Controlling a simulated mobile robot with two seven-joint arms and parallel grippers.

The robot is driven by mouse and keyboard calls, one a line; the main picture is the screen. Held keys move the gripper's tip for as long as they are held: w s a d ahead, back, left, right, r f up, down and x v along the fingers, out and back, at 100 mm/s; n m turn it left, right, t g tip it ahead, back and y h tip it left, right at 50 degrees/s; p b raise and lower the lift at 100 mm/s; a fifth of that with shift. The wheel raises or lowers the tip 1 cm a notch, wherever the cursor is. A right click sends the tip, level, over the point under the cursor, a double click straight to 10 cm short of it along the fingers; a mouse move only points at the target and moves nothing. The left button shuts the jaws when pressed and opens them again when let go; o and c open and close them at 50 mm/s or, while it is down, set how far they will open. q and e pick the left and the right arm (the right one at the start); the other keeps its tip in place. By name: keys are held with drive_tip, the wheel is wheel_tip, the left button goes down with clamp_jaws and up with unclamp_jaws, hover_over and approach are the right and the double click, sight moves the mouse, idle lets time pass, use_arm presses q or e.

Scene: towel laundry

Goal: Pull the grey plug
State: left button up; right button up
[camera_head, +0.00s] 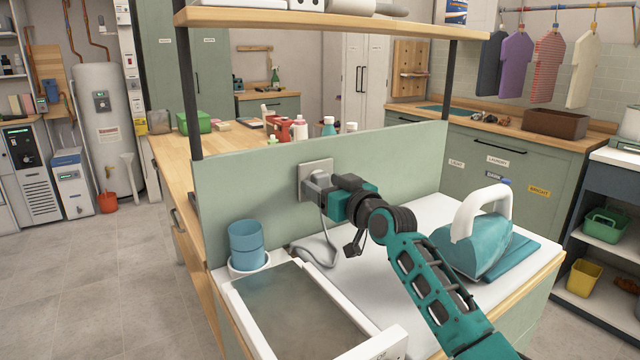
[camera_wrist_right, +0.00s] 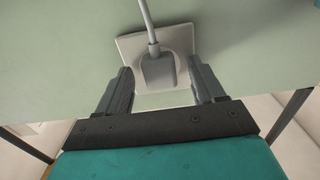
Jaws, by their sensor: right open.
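The grey plug (camera_wrist_right: 158,70) sits in the light square wall socket (camera_wrist_right: 182,40) in the right wrist view, with its grey cord leading away from it. In the head view the socket (camera_head: 316,168) is on the green back panel, and my right gripper (camera_head: 312,184) reaches up to it, mostly hiding the plug. In the wrist view my right gripper (camera_wrist_right: 163,88) is open, with one finger on each side of the plug. Gaps show between the fingers and the plug. My left gripper is not in view.
The grey cord (camera_head: 318,254) runs down onto the white worktop. A teal iron (camera_head: 476,248) stands at the right. A blue cup (camera_head: 246,244) and a framed grey tray (camera_head: 300,310) are at the front left. A wooden shelf (camera_head: 330,24) spans above the panel.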

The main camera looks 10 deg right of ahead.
sight(324, 183)
drive_tip(key=shift+c, duration=0.4)
clamp_jaws()
idle(0.5)
drive_tip(key=shift+p+v, duration=1.3)
drive_tip(key=shift+v, duration=0.2)
drive_tip(key=p+v, duration=0.1)
drive_tip(key=v, duration=0.2)
drive_tip(key=shift+p, duration=0.4)
